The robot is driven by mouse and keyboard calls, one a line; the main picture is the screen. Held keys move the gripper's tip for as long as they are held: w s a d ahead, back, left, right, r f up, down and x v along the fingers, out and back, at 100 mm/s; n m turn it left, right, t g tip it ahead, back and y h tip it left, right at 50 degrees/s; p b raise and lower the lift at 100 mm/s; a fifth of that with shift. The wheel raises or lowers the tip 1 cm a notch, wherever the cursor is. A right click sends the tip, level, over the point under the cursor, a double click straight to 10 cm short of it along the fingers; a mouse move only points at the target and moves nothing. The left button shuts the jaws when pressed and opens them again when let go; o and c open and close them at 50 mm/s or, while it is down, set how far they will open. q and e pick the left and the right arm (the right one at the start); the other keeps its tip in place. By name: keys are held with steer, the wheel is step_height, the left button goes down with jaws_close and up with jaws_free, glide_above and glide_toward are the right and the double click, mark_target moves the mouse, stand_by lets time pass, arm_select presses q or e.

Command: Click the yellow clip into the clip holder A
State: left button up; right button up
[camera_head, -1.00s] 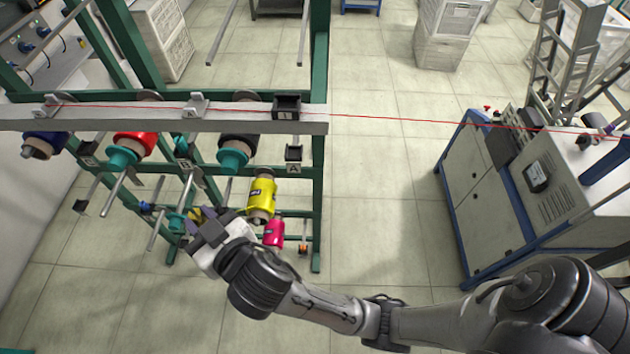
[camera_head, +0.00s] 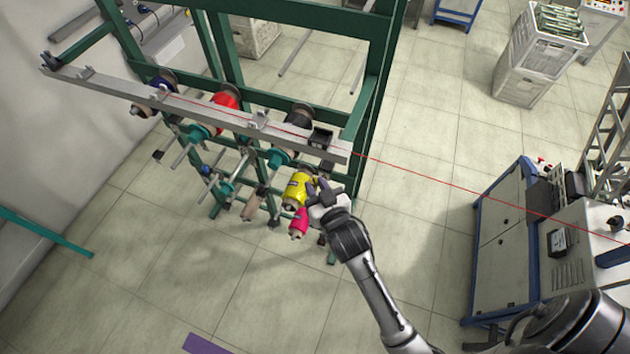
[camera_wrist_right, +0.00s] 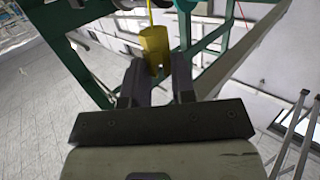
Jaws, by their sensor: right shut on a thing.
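My right gripper (camera_head: 319,186) is beside the yellow bobbin (camera_head: 297,190), at the rack's right end. In the right wrist view the gripper (camera_wrist_right: 157,76) is shut on the yellow clip (camera_wrist_right: 153,45), which stands out beyond the fingertips. In the head view I cannot make out the clip against the yellow bobbin. Clip holder A (camera_head: 326,166) appears as a small dark part under the right end of the grey rail, just above my gripper; its label is not legible. I cannot tell whether the clip touches it. My left gripper is not in view.
The green rack carries blue, red (camera_head: 226,98) and black bobbins, with a pink one (camera_head: 299,222) below the yellow. A red thread runs along the grey rail (camera_head: 190,106) to the machine (camera_head: 520,235) at right.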

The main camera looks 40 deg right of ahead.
steer(key=w+d+b, duration=0.1)
steer(key=w+d, duration=0.3)
steer(key=d, duration=0.2)
steer(key=shift+d+b, duration=0.25)
steer(key=shift+b, duration=0.05)
steer(key=shift+w+d, duration=0.15)
steer(key=shift+d, duration=0.15)
steer(key=shift+w+d, duration=0.3)
steer(key=shift+d, duration=0.2)
steer(key=shift+w+d, duration=0.3)
steer(key=shift+d, duration=0.2)
steer(key=shift+f, duration=0.35)
